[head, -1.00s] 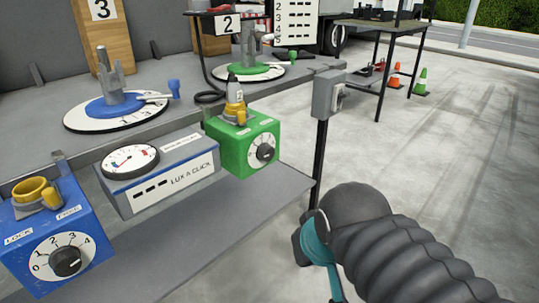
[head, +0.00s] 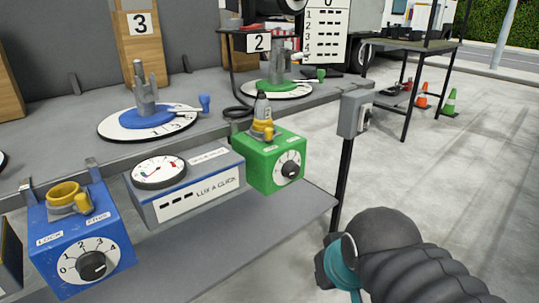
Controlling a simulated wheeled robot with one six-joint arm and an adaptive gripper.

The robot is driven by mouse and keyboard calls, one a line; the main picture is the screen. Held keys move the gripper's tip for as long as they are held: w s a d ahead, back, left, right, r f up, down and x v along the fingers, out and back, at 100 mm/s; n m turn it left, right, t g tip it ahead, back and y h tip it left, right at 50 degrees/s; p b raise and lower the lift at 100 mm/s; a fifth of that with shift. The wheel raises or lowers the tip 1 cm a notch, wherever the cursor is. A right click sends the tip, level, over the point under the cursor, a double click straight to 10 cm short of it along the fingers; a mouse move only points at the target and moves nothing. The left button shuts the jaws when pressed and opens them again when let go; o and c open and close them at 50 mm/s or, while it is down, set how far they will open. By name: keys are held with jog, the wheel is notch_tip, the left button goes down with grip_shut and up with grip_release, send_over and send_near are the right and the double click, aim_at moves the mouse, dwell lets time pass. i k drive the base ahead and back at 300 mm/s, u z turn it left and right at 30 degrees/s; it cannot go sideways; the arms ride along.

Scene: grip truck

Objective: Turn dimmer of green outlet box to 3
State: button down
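The green outlet box (head: 262,172) hangs at the front edge of the grey bench, right of centre. Its black dimmer knob (head: 289,169) sits on a white dial on the front face; the numbers are too small to read. A yellow ring with a grey plug-like piece (head: 263,127) is on its top. My arm, black and ribbed with a teal band, is at the lower right, apart from the green box. The dark part at its end (head: 325,268) is partly seen, and no fingers can be made out.
A blue outlet box (head: 75,228) with a 0 to 4 dial and a meter box (head: 190,185) hang to the left. A lower shelf (head: 235,232) runs beneath. A post with a grey switch box (head: 355,113) stands between the green box and the open floor at right.

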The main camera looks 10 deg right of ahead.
aim_at(291, 170)
jog(key=z, duration=0.95)
jog(key=k, duration=0.4)
jog(key=u, duration=0.25)
